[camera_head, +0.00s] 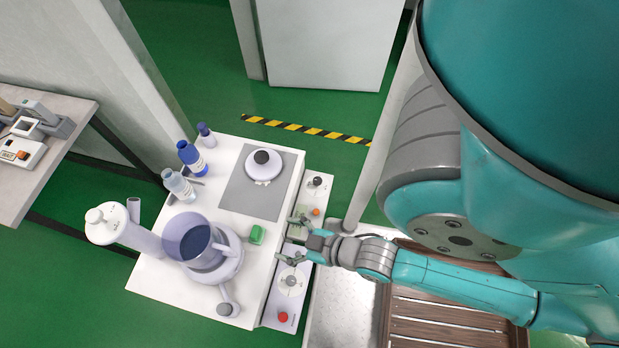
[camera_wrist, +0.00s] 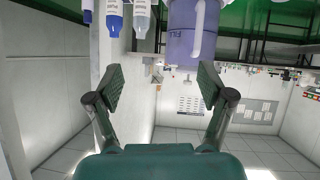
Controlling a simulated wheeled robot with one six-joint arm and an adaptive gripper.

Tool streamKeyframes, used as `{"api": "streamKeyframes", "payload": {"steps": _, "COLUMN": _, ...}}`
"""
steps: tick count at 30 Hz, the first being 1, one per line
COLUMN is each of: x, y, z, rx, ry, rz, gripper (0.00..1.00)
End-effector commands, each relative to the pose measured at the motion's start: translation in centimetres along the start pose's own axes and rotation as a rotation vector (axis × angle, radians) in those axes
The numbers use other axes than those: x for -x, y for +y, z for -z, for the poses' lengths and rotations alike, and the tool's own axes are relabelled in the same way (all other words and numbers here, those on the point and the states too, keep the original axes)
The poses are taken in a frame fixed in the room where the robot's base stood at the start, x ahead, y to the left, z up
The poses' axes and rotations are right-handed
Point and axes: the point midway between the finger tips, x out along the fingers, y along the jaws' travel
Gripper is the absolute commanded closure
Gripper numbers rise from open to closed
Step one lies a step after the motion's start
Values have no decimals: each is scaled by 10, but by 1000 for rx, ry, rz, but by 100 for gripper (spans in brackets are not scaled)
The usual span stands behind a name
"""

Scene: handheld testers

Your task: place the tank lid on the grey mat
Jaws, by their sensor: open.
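The tank lid (camera_head: 264,167), a round white disc with a black knob, lies on the grey mat (camera_head: 238,200) in the head view, knob up. The tank (camera_head: 196,241) is a bluish see-through vessel with an open top, left of my gripper. It also shows in the wrist view, marked FILL (camera_wrist: 183,45). My gripper (camera_head: 291,238) is open and empty beside the white table's right side, apart from the lid and lower in the picture. In the wrist view my gripper (camera_wrist: 163,88) has its fingers wide apart with nothing between them.
Bottles with blue and white parts (camera_head: 190,157) stand left of the mat. Control boxes with a red button (camera_head: 283,317) and an orange one (camera_head: 316,211) line the white table's (camera_head: 165,290) right side.

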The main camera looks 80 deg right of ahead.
Motion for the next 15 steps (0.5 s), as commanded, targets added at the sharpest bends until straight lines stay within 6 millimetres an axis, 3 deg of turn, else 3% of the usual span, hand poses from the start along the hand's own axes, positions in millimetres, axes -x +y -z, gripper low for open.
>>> {"api": "streamKeyframes", "payload": {"steps": 1, "x": 21, "y": -5, "z": 8, "rx": -1, "ry": 32, "rz": 25, "gripper": 20}}
{"api": "streamKeyframes", "payload": {"steps": 6, "x": 74, "y": -11, "z": 44, "rx": -27, "ry": 154, "rz": 92, "gripper": 20}}
{"api": "streamKeyframes", "payload": {"steps": 10, "x": 99, "y": -13, "z": 64, "rx": -43, "ry": 214, "rz": 131, "gripper": 20}}
{"api": "streamKeyframes", "payload": {"steps": 15, "x": 110, "y": -13, "z": 74, "rx": -53, "ry": 244, "rz": 151, "gripper": 20}}
